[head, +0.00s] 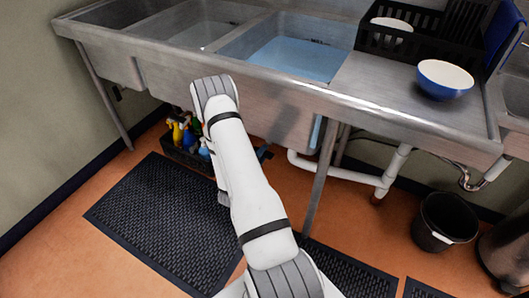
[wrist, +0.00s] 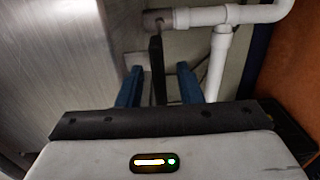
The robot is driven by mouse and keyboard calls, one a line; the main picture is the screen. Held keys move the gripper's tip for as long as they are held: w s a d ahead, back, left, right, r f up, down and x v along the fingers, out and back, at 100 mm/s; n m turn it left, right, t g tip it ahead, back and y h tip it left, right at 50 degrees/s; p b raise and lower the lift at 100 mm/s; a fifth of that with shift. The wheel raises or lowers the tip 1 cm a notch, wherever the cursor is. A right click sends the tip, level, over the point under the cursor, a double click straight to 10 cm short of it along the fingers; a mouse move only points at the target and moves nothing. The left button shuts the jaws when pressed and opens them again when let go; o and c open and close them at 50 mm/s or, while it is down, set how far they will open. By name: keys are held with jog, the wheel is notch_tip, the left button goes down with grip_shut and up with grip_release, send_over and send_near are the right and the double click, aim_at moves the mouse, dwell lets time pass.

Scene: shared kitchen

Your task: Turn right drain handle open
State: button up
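The drain handle (wrist: 157,62) is a dark, narrow bar in the wrist view. It hangs below a grey metal drain fitting (wrist: 155,19) joined to white pipe. My gripper (wrist: 160,75) has two blue fingers, one on each side of the handle. A gap shows between the handle and each finger, so the gripper looks open around it and not closed on it. The handle's lower end is hidden behind the gripper body. In the head view my arm reaches beneath the steel sink (head: 290,95), whose right basin holds blue water (head: 298,58). The handle is not visible there.
White drain pipes (head: 340,172) run under the counter, also beside my gripper in the wrist view (wrist: 218,65). A sink leg (head: 321,175) stands right of my arm. A crate of spray bottles (head: 185,145), floor mats (head: 165,220) and a black bin (head: 445,222) are nearby.

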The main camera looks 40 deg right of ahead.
jog(key=shift+x, duration=1.25)
